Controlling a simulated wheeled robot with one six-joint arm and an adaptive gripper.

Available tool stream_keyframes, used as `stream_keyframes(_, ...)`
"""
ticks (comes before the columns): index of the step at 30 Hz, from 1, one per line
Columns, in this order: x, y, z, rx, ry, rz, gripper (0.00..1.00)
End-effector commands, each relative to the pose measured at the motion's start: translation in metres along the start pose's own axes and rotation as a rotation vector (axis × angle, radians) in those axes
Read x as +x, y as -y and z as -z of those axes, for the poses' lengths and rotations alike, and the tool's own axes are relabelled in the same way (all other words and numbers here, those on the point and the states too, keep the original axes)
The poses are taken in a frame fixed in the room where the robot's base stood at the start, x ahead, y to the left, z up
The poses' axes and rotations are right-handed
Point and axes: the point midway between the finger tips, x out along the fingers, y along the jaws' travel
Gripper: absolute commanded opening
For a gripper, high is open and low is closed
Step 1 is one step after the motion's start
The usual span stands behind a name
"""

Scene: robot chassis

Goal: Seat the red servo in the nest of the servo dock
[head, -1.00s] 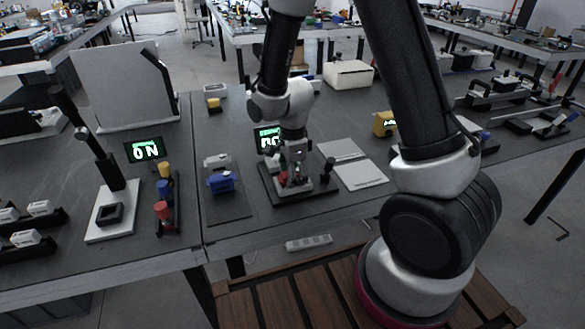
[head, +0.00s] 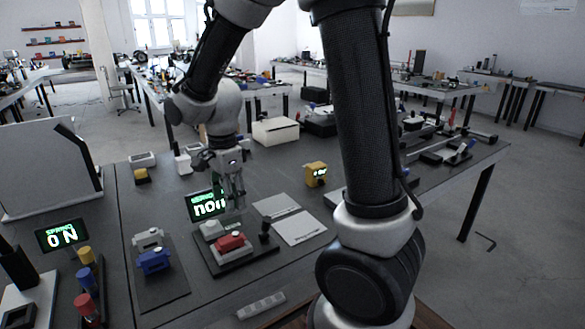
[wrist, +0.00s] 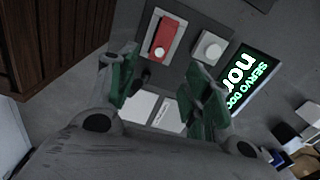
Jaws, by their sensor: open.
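The red servo (head: 230,241) lies in the pale nest of the servo dock (head: 240,262), a dark plate on the table. In the wrist view the red servo (wrist: 161,36) sits inside the light frame of the nest (wrist: 150,58), roughly in line with it. I cannot tell whether it is fully down. My gripper (head: 236,205) is above and behind the servo, apart from it. In the wrist view its green-padded fingers (wrist: 163,82) are spread with nothing between them. A lit dock screen (head: 207,204) stands behind the plate.
A pale block (head: 212,229) and a dark post (head: 264,232) stand on the dock beside the servo. A blue servo (head: 154,262) lies on a mat to the left. Flat pale plates (head: 290,220) and a yellow box (head: 316,173) are to the right.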

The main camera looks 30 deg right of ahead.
Motion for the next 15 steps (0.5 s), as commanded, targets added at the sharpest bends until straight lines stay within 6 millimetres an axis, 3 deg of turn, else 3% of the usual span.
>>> stream_keyframes(5, -0.066, -0.038, 0.045, -0.363, -0.003, 0.108, 0.50)
stream_keyframes(9, -0.111, -0.092, 0.083, -0.760, -0.067, 0.195, 0.50)
stream_keyframes(15, -0.140, -0.161, 0.112, -1.222, -0.205, 0.257, 0.50)
